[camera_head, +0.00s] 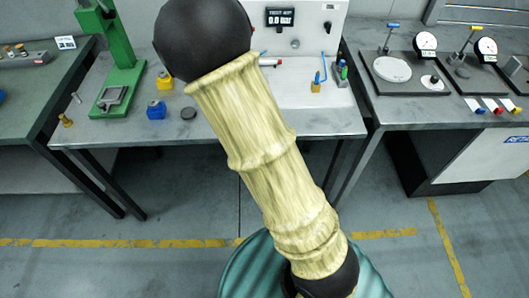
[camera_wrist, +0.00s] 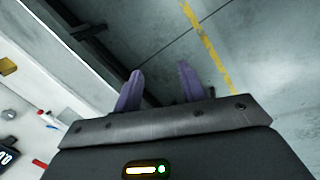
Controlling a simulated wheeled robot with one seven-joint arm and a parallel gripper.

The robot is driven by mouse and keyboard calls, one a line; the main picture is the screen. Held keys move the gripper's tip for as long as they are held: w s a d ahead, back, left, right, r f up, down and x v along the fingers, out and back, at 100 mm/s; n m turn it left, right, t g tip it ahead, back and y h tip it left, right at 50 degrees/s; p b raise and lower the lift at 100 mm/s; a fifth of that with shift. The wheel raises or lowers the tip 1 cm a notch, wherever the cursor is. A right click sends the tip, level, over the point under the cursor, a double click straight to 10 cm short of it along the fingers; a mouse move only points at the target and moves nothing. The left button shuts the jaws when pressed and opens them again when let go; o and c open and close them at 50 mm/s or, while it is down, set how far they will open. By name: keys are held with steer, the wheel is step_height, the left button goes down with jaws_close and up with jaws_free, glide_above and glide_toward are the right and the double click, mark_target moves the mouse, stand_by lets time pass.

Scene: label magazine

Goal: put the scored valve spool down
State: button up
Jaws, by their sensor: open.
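My gripper (camera_wrist: 160,88) shows in the wrist view as two purple fingers set apart, with nothing between them. Grey floor and a dark bench frame lie beyond the fingertips. In the head view my own arm crosses the middle and the gripper cannot be made out. I cannot pick out the scored valve spool with certainty in either view. A small brass-coloured piece (camera_head: 66,121) stands at the left end of the middle bench, too small to identify.
The right bench (camera_head: 400,112) holds dial gauges on dark plates.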

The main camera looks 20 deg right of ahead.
steer(key=s+r+m+y, duration=0.1)
steer(key=s+r+m, duration=0.1)
steer(key=r+m, duration=0.2)
steer(key=s+r+m+y, duration=0.1)
steer(key=s+r+m, duration=0.2)
steer(key=r+m, duration=0.2)
step_height(320, 180, up, 3)
steer(key=shift+s+d+r+t, duration=0.1)
steer(key=shift+s+d+t, duration=0.15)
steer(key=shift+t, duration=0.05)
